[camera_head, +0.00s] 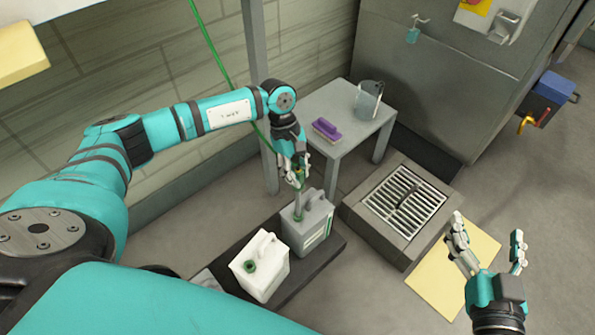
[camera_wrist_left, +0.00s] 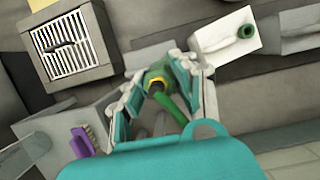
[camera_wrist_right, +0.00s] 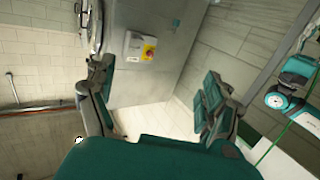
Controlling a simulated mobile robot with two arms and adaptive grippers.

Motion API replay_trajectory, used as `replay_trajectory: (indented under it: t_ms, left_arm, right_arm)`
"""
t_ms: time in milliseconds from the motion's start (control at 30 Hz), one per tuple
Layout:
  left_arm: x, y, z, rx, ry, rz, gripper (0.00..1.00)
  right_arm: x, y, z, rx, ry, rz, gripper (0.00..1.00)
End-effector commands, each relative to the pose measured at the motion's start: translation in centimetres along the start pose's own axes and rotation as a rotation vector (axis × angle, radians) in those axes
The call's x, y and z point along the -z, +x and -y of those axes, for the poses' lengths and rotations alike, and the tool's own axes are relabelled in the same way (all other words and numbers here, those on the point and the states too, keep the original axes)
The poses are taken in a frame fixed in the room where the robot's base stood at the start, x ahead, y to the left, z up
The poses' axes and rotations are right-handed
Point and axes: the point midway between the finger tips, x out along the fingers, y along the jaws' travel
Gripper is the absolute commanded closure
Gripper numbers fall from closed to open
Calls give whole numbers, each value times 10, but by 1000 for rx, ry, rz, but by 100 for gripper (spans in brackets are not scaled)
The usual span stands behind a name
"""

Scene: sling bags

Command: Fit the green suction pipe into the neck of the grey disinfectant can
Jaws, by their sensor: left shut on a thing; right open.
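The grey disinfectant can (camera_head: 318,230) stands upright on a dark low platform. My left gripper (camera_head: 294,178) is above its neck, shut on the green suction pipe (camera_wrist_left: 158,78). The pipe's green head and a yellow ring show between the fingers in the left wrist view (camera_wrist_left: 160,95). A thin green hose (camera_head: 213,50) runs up from it. The pipe's lower part goes down to the can's neck; I cannot tell whether its tip is inside. My right gripper (camera_head: 489,236) is open and empty, well to the right, above a yellow mat.
A white can (camera_head: 266,275) with a green neck stands just left of the grey can; it also shows in the left wrist view (camera_wrist_left: 222,38). Behind are a grey table (camera_head: 345,112), a purple brush (camera_head: 327,130) and a clear jug (camera_head: 369,100). A floor drain (camera_head: 400,215) lies to the right.

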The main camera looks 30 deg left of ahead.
Motion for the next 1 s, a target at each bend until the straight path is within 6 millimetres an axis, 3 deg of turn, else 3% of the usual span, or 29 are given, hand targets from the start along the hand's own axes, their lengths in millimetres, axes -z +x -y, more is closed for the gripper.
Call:
replay_trajectory:
  t_ms: [1000]
  left_arm:
    - [2,7,0,0,0,0,100]
  right_arm:
    - [25,1,4,8,3,-142,14]
